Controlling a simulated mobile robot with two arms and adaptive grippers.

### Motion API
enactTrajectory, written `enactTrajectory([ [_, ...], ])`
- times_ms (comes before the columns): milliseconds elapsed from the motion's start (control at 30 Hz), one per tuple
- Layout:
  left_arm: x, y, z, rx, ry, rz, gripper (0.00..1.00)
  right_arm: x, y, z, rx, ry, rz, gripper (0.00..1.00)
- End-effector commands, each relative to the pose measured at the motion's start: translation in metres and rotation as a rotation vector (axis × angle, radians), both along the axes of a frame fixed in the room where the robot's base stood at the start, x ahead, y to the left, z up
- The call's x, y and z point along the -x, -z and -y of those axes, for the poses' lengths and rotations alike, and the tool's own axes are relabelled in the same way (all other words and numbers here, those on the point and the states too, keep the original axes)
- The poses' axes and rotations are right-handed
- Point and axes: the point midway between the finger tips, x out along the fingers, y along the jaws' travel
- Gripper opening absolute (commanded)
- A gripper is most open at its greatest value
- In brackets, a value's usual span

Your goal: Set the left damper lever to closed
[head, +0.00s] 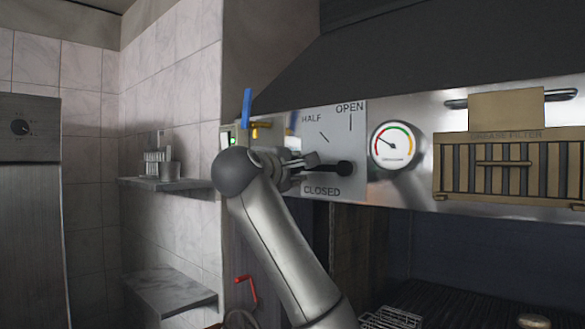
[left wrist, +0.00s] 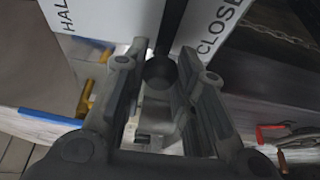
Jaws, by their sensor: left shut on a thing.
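The white damper panel (head: 338,120) has the words HALF, OPEN and CLOSED on it. The black damper lever (head: 328,170) runs about level from its round black hub (head: 345,168) leftward, just above the word CLOSED. My left gripper (head: 304,161) is at the lever's outer end and hides it in the head view. In the left wrist view the lever's dark round knob (left wrist: 160,72) sits between the two fingers of my left gripper (left wrist: 166,66), which is shut on it. My right gripper is not in view.
A blue-handled valve (head: 246,108) with brass fittings stands just left of the panel, close to my left wrist. A round gauge (head: 391,145) and a brass grease filter (head: 510,168) are to the right. A shelf (head: 168,185) with utensils and a red crank (head: 245,280) are at left.

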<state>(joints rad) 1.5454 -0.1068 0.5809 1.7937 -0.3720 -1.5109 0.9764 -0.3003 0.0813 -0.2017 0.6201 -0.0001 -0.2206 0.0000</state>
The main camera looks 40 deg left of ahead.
Motion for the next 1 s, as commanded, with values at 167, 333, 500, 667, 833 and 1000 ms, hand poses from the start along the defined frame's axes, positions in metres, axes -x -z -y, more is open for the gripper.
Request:
enactTrajectory([
  [167, -0.001, 0.005, -0.001, 0.007, -0.001, -0.009, 0.00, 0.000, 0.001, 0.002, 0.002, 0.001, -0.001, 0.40],
  [333, -0.001, 0.005, -0.001, 0.006, -0.001, -0.008, 0.43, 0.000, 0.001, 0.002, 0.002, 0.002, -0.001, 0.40],
  [500, 0.000, 0.003, -0.001, 0.003, -0.001, -0.006, 0.49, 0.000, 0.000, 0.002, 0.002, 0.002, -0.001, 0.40],
  [667, 0.000, 0.002, -0.001, 0.003, -0.001, -0.004, 0.49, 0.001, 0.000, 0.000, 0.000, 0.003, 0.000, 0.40],
  [833, 0.012, 0.001, 0.004, 0.002, -0.002, -0.002, 0.49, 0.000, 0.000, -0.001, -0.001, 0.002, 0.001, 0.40],
  [1000, 0.043, 0.001, 0.014, 0.003, -0.003, 0.001, 0.49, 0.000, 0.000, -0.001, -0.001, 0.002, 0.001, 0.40],
])
